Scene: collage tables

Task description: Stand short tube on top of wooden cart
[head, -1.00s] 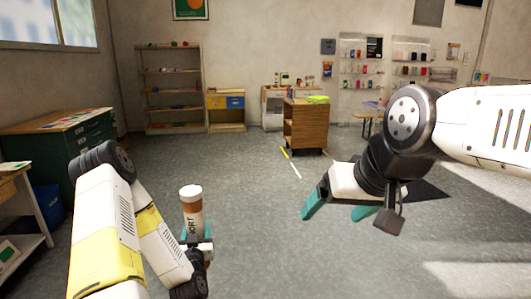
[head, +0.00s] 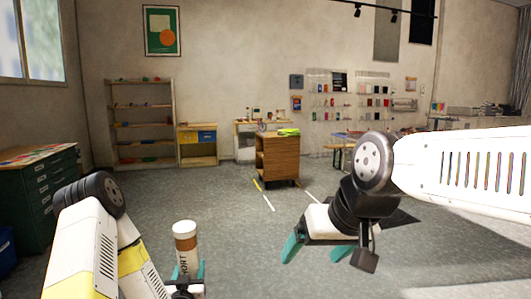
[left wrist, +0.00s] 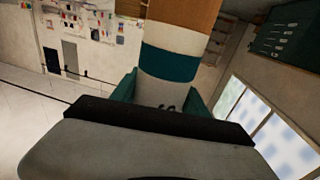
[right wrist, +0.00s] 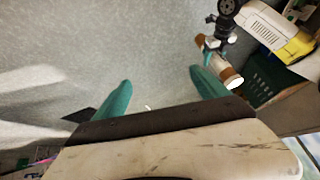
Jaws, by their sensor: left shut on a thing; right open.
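The short tube (head: 186,246) is brown with a white cap and a white band with dark lettering reading "ORT". It stands roughly upright in my left gripper (head: 187,272), which is shut on it. In the left wrist view the tube (left wrist: 176,45) rises between the teal fingers; its lower end is partly hidden. The right wrist view also shows the tube (right wrist: 215,60). The wooden cart (head: 278,157) stands on the floor ahead, apart from both grippers, with a yellow-green item (head: 289,132) on its top. My right gripper (head: 318,252) is open and empty.
A green drawer cabinet (head: 45,195) stands at the left. Open shelves (head: 142,125) and a small cabinet with yellow and blue drawers (head: 197,145) line the back wall. Yellow and white floor strips (head: 268,202) lie before the cart. The floor (head: 230,215) between is clear.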

